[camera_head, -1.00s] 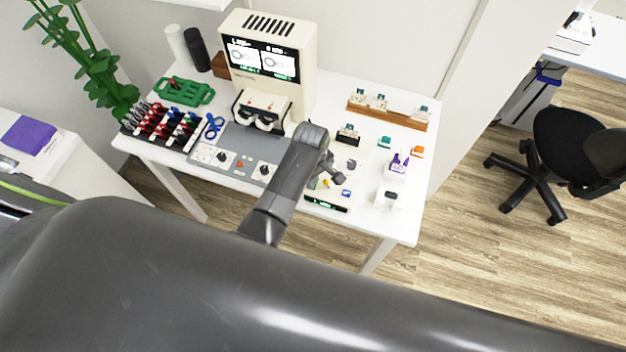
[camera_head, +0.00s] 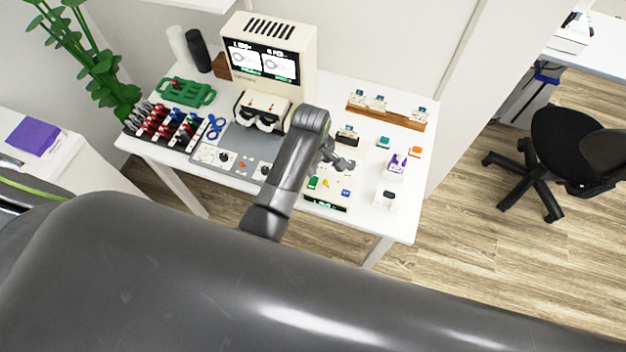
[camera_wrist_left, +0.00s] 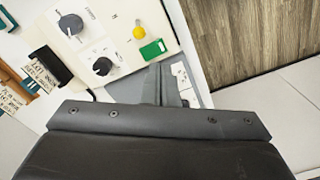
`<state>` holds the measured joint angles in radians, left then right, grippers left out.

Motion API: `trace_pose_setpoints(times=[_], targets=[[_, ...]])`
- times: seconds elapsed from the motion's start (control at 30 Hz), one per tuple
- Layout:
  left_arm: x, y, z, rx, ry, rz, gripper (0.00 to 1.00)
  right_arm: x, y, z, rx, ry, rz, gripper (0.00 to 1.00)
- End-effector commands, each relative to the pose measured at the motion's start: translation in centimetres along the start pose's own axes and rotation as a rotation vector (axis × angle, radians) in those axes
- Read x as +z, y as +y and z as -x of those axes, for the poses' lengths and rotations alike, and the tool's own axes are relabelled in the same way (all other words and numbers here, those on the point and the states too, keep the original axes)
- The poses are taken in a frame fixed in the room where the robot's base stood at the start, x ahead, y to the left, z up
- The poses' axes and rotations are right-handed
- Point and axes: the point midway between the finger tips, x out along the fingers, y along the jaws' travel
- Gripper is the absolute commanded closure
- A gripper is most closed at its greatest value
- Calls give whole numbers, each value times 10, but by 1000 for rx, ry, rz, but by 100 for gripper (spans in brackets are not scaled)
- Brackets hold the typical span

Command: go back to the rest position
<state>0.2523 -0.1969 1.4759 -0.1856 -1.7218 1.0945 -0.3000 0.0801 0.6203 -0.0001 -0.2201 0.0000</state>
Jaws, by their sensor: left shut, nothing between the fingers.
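My left gripper (camera_head: 347,164) is over the right half of the white table (camera_head: 330,87), beside the white control panel with a green button and a blue button. Its fingers also show in the left wrist view (camera_wrist_left: 165,84), shut with nothing between them, near the panel's green button (camera_wrist_left: 153,49). Whether they touch the panel I cannot tell. My left forearm hides part of the table's middle. My right gripper is not in view.
A beige machine with a screen (camera_head: 262,66) stands at the table's back. A rack of red, black and blue parts (camera_head: 160,128) and a green tray (camera_head: 185,92) are at the left. A wooden holder (camera_head: 400,117) stands at the back right. A black chair (camera_head: 563,140) stands right of the table.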

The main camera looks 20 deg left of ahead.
Motion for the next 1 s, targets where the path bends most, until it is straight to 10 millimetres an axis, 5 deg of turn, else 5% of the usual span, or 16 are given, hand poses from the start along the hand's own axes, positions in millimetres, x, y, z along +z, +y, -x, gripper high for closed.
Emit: trace_pose_setpoints(times=[0.57, 0.67, 1.0], targets=[[-3, -8, -2, 4, 4, -11, 100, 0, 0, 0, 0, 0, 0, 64], [-11, -30, -5, 19, 19, -54, 100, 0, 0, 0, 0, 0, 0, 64], [-38, -175, 15, 69, 184, -438, 100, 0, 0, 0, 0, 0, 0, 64]])
